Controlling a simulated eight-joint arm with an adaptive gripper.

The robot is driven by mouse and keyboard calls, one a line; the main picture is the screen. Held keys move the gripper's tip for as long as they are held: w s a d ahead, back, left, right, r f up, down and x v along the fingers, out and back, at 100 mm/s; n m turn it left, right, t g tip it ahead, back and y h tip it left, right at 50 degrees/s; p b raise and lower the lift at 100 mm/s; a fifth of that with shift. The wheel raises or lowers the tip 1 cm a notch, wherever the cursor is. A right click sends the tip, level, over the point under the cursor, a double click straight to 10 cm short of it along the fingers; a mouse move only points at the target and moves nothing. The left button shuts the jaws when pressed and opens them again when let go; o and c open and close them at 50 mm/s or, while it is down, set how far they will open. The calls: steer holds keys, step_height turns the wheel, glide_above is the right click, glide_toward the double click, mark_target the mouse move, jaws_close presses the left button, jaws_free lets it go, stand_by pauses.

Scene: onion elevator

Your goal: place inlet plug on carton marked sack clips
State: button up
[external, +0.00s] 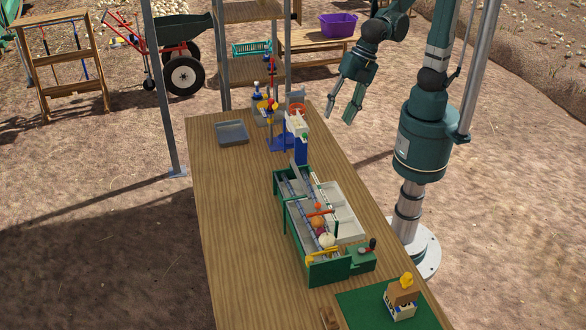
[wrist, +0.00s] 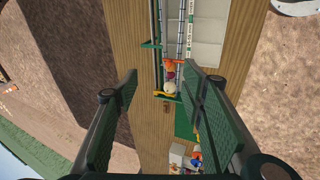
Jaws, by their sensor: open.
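My gripper (external: 342,110) is open and empty, in the air beyond the right edge of the table near its far end. Its two spread fingers also frame the wrist view (wrist: 160,82). A brown and white carton (external: 402,297) stands on a green mat (external: 363,312) at the table's near right corner, with a yellow item (external: 407,280) on top. Its marking is too small to read. A whitish box shows at the bottom of the wrist view (wrist: 177,158), partly behind a finger. I cannot tell which item is the inlet plug.
A green-framed conveyor (external: 329,270) with onions (external: 327,240) and an orange bar (external: 320,213) fills the middle of the table. A grey tray (external: 232,132) and several tools stand at the far end. The table's left side is mostly clear. A post rises right of the table.

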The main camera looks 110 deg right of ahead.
steer(key=s+d+f+m+t, duration=0.1)
steer(key=s+d+m, duration=0.5)
steer(key=d, duration=0.4)
steer(key=s+d+f+m+t, duration=0.1)
steer(key=s+d+m, duration=0.4)
steer(key=d, duration=0.5)
steer(key=s+d+f+m+h, duration=0.1)
steer(key=s+d+m, duration=0.5)
steer(key=d, duration=0.4)
steer(key=shift+s+d+m+t, duration=0.3)
steer(key=shift+s+d+t, duration=0.1)
steer(key=shift+s, duration=0.2)
steer(key=shift+f, duration=0.15)
